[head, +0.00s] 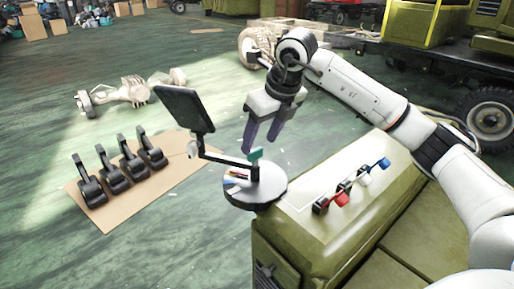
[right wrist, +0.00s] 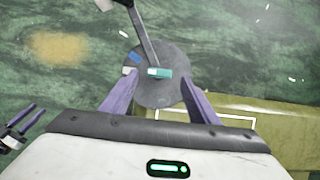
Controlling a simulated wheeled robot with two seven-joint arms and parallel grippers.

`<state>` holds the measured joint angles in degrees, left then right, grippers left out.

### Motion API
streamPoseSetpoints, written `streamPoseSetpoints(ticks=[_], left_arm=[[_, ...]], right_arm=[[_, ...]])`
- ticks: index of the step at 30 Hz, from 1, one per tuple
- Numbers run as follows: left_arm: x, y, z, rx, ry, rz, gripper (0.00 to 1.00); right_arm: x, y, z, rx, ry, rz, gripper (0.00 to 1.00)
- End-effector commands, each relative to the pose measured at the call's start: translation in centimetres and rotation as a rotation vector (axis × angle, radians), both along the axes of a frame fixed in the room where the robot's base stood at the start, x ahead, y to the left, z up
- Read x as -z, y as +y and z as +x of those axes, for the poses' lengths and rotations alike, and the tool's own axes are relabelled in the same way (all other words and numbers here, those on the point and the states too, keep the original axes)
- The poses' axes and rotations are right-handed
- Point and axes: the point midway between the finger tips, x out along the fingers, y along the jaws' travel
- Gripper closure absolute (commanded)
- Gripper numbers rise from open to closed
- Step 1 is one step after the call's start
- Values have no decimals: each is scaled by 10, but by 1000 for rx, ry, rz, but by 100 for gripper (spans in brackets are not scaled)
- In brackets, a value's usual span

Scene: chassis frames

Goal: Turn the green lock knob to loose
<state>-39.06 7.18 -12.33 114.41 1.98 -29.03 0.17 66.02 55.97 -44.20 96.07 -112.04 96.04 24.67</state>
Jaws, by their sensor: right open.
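The green lock knob (head: 256,154) stands up from a round grey disc (head: 270,189) on the corner of an olive-green case. In the right wrist view the knob (right wrist: 159,72) is a small teal and white bar on the disc (right wrist: 160,96). My right gripper (head: 262,139) is open and empty, its purple fingers pointing down just above the knob. In the right wrist view the knob appears between the fingertips, slightly beyond them; I see no contact.
A black tablet (head: 185,108) sits on a bent arm fixed to the disc, left of my gripper. Red, white and blue levers (head: 341,199) stand on the case (head: 315,235) to the right. Several black pedals rest on a cardboard sheet (head: 178,165) on the floor.

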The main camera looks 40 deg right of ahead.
Motion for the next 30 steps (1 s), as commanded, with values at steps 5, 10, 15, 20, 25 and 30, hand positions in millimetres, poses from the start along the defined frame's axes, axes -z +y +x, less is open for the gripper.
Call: streamPoseSetpoints(ticks=[5, 10, 15, 20, 25, 30], left_arm=[[1, 0, -2, 0, 4, 0, 69], [2, -1, -3, 0, 6, 0, 69], [2, -1, -3, 1, 6, -1, 69], [2, -1, -3, 1, 5, -1, 69], [2, -1, -3, 1, 5, -1, 69], [1, -1, -3, 1, 5, -1, 69]], right_arm=[[25, 2, 10, -1, 2, 2, 45], [34, 2, 14, -1, 0, 3, 45], [35, 2, 15, -2, -1, 2, 45], [35, 2, 14, -2, -1, 2, 55], [35, 2, 14, -2, -1, 2, 84], [35, 2, 14, -7, 0, 2, 86]])
